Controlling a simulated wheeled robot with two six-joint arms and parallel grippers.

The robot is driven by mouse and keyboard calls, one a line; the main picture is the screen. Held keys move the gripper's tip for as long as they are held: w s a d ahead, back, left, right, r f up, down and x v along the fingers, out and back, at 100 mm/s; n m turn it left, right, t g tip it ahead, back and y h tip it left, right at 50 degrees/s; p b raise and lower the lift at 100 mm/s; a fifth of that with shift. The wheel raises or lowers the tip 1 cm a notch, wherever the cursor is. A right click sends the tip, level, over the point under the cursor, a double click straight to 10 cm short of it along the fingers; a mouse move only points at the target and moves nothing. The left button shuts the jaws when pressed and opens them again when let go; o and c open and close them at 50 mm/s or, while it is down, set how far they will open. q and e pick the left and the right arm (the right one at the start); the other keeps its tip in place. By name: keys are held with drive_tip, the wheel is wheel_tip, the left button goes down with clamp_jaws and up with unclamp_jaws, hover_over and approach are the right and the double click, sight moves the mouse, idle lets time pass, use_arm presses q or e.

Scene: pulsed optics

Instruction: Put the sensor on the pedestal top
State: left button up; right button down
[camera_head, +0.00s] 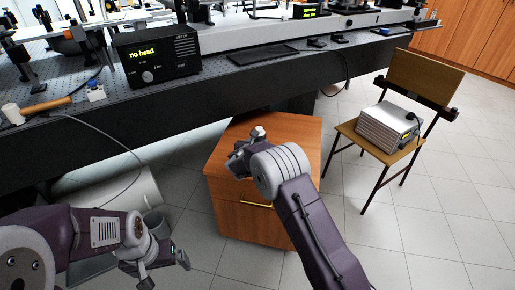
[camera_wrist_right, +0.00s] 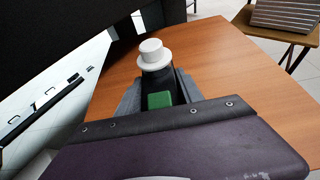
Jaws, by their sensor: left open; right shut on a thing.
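The sensor (camera_wrist_right: 152,52) shows a white round cap and a dark body between my right gripper's fingers in the right wrist view. A green patch shows just below it. In the head view the sensor (camera_head: 258,132) is a small pale piece at the tip of my right gripper (camera_head: 246,148). My right gripper is shut on it, over the wooden pedestal top (camera_head: 295,130). I cannot tell whether the sensor touches the top. In the wrist view the pedestal top (camera_wrist_right: 235,75) is bare to the right. My left gripper (camera_head: 166,268) is open and empty, low at the left.
The dark optical bench (camera_head: 225,85) runs behind the pedestal and carries a meter (camera_head: 157,57) reading "no head" and a mallet (camera_head: 40,109). A chair (camera_head: 350,133) with a grey box (camera_head: 388,127) stands at the right.

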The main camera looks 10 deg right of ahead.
wheel_tip(320, 180, down, 2)
drive_tip(key=shift+w, duration=0.1)
use_arm(q)
drive_tip(key=shift+f, duration=0.45)
use_arm(e)
drive_tip(key=shift+r, duration=0.1)
drive_tip(key=shift+b, duration=0.3)
drive_tip(key=c, duration=0.8)
unclamp_jaws()
use_arm(q)
drive_tip(key=shift+f, duration=0.15)
use_arm(e)
drive_tip(key=shift+o, duration=0.2)
